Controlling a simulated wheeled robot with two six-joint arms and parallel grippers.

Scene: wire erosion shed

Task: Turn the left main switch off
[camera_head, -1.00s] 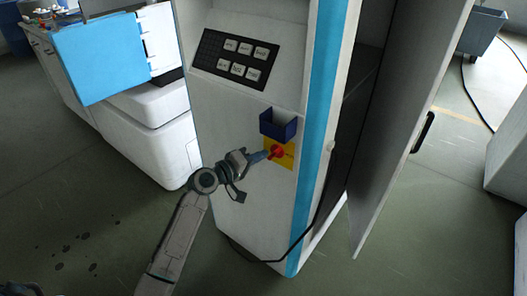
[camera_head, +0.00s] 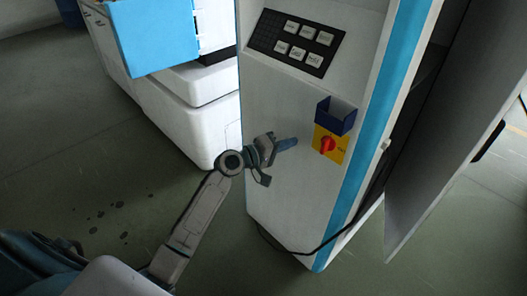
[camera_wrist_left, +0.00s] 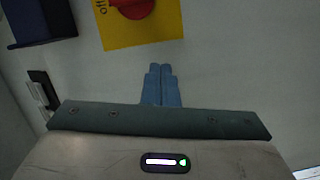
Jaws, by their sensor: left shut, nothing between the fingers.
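The main switch is a red rotary knob (camera_head: 327,145) on a yellow plate (camera_head: 338,154), on the front of a white cabinet (camera_head: 290,190). In the left wrist view the red knob (camera_wrist_left: 133,8) is cut off at the top edge, and the yellow plate (camera_wrist_left: 150,32) carries a word that looks like "off". My left gripper (camera_head: 292,143) is shut and empty, just left of the plate and apart from the knob. In the left wrist view its closed blue fingertips (camera_wrist_left: 161,72) point up toward the plate, below it. My right gripper is not in view.
A dark blue open holder (camera_head: 336,116) is fixed just above the plate. A black keypad panel (camera_head: 296,42) is higher up. An open cabinet door (camera_head: 430,130) stands at right. A white machine with a blue panel (camera_head: 155,35) is at left.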

